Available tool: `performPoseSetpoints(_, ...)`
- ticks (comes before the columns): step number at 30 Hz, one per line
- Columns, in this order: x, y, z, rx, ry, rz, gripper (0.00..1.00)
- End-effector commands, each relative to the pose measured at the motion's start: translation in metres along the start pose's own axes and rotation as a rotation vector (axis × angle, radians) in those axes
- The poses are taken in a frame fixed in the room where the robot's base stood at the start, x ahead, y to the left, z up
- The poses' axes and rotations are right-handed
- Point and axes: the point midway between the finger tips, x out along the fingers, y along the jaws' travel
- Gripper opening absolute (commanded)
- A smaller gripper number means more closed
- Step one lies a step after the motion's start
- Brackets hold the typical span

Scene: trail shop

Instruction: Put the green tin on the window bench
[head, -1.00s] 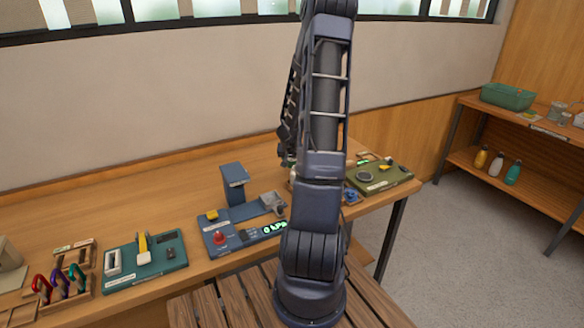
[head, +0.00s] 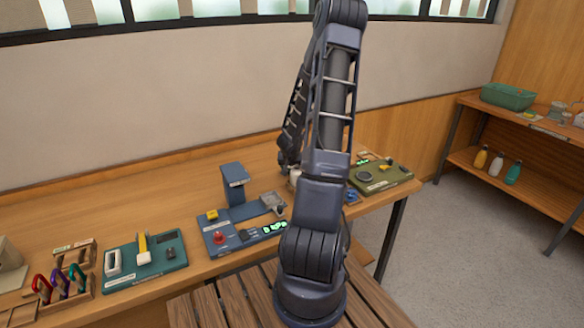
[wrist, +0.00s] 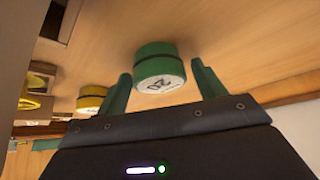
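The green tin (wrist: 158,66), a short round can with a dark band and a white end label, shows in the wrist view on a wooden surface. My gripper (wrist: 161,70) is open, with one green finger on each side of the tin. Gaps show between the fingers and the tin. In the head view my arm hides the tin and the gripper. A long wooden bench (head: 130,205) runs along the wall under the window; I take it for the window bench.
The long bench holds a blue device (head: 235,205), a teal board (head: 145,262), a rack of carabiners (head: 62,285) and an olive board (head: 380,177). A shelf with bottles (head: 495,165) stands at right.

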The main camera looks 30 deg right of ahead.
Motion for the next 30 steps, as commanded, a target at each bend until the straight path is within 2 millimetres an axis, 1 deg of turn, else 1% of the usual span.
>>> performPoseSetpoints(9, -0.001, 0.0, 0.0, 0.0, 0.0, 0.0, 0.76)
performPoseSetpoints(14, -0.007, 0.0, -0.002, -0.001, 0.0, 0.0, 0.76)
performPoseSetpoints(17, -0.015, 0.0, -0.003, -0.002, 0.002, 0.001, 0.76)
performPoseSetpoints(30, -0.064, -0.001, -0.002, -0.003, 0.003, 0.0, 0.76)
